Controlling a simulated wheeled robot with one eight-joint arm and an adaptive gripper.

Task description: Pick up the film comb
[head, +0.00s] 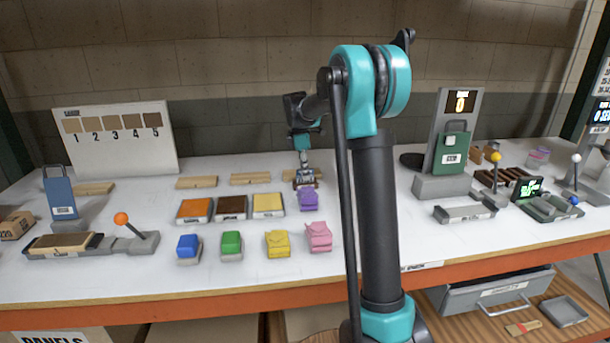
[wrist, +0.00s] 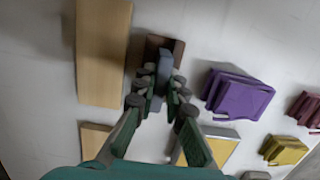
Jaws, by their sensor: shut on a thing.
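The film comb appears to be the grey upright piece with a brown block at its end. Its grey part (wrist: 163,72) stands between my fingers in the wrist view, and the brown block (wrist: 177,48) shows just past the fingertips. My gripper (wrist: 157,88) is shut on the grey part. In the head view my gripper (head: 304,174) points down at the back of the white table, with the brown block (head: 310,184) low at its tips. I cannot tell whether the block touches the table. The fingers hide part of the comb.
A pale wooden board (wrist: 103,50) lies close beside the comb. A purple folded item (head: 308,199) lies in front of my gripper, and a yellow-topped tray (head: 268,204) lies to its front left. Pink (head: 318,236) and yellow (head: 277,243) items stand nearer the table's front edge.

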